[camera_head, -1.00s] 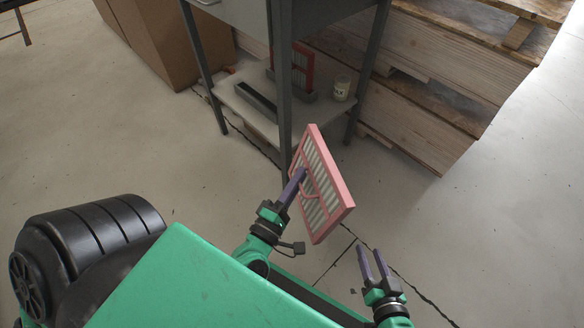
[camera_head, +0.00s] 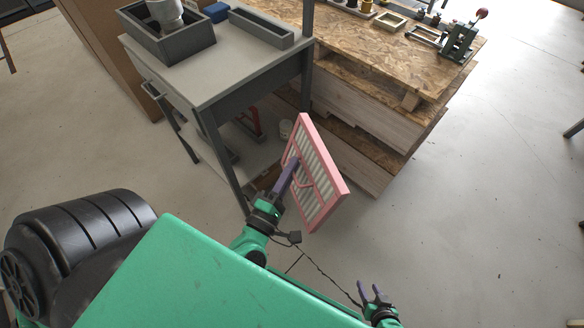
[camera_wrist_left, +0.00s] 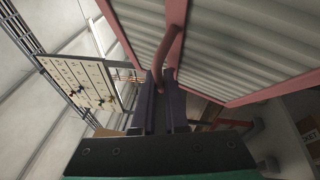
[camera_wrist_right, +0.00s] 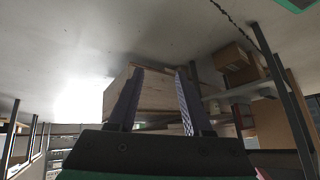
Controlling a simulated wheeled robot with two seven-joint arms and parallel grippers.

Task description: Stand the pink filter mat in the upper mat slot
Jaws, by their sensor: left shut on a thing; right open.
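The pink filter mat (camera_head: 335,185), a pink frame with pale ribbed filling and a pink handle, hangs tilted in the air in front of the grey table. My left gripper (camera_head: 294,164) is shut on its handle. In the left wrist view the handle (camera_wrist_left: 171,45) runs between the fingers (camera_wrist_left: 163,98). A long dark open holder (camera_head: 262,42) sits on the table top; I cannot tell whether it is the upper mat slot. My right gripper (camera_head: 370,287) is open and empty, low at the right; its spread fingers show in the right wrist view (camera_wrist_right: 158,80).
The grey table (camera_head: 225,75) also carries a dark box (camera_head: 185,50) with a pale object in it. Wooden crates (camera_head: 345,100) stand behind the mat.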

